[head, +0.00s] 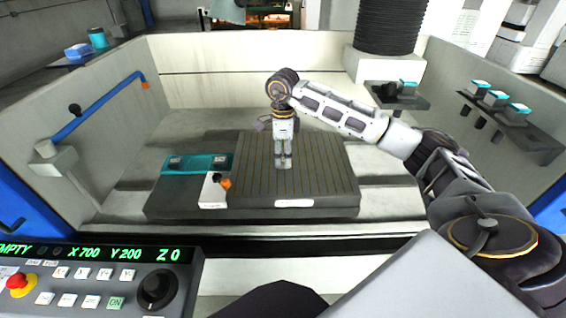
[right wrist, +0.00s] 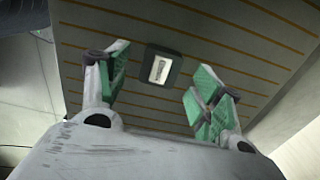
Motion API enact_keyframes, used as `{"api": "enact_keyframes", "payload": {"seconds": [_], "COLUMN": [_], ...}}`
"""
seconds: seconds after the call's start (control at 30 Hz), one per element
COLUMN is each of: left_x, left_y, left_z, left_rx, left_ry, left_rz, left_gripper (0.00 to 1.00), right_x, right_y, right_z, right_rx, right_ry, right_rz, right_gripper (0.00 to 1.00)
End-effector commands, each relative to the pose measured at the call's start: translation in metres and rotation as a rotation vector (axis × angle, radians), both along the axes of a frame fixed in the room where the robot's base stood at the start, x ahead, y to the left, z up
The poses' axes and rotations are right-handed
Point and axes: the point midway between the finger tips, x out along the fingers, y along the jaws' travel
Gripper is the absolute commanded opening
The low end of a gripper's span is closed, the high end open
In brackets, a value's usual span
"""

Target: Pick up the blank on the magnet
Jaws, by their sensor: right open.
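The magnet (head: 330,172) is a brown plate with thin stripes, in the middle of the machine tank; its orange-lined face fills much of the right wrist view (right wrist: 235,45). The blank (right wrist: 160,68) is a small dark block with a pale rectangular mark on top. It sits on the magnet, beyond and between my right fingertips, apart from both. In the head view I cannot make it out; the gripper hides that spot. My left gripper is not in view.
Tank walls enclose the area. A blue pipe (head: 95,108) runs along the left wall. Several teal-topped blocks (head: 497,98) sit on right-hand shelves.

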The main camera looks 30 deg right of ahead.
Motion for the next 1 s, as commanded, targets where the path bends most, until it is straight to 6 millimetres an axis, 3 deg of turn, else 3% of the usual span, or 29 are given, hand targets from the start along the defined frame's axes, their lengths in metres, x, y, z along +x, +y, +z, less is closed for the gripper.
{"api": "enact_keyframes", "payload": {"seconds": [0.2, 0.7, 1.0], "left_x": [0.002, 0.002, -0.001], "left_y": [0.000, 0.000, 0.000], "left_z": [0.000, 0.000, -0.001], "left_rx": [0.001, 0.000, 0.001], "left_ry": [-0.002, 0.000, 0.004], "left_rz": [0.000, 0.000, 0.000], "left_gripper": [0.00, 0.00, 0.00], "right_x": [0.000, 0.000, 0.000], "right_y": [0.000, 0.000, 0.000], "right_z": [-0.018, -0.020, -0.020], "right_rx": [0.001, 0.000, 0.001], "right_ry": [0.001, 0.000, -0.001], "right_rz": [0.000, 0.000, 0.000], "right_gripper": [0.66, 0.66, 0.29]}}
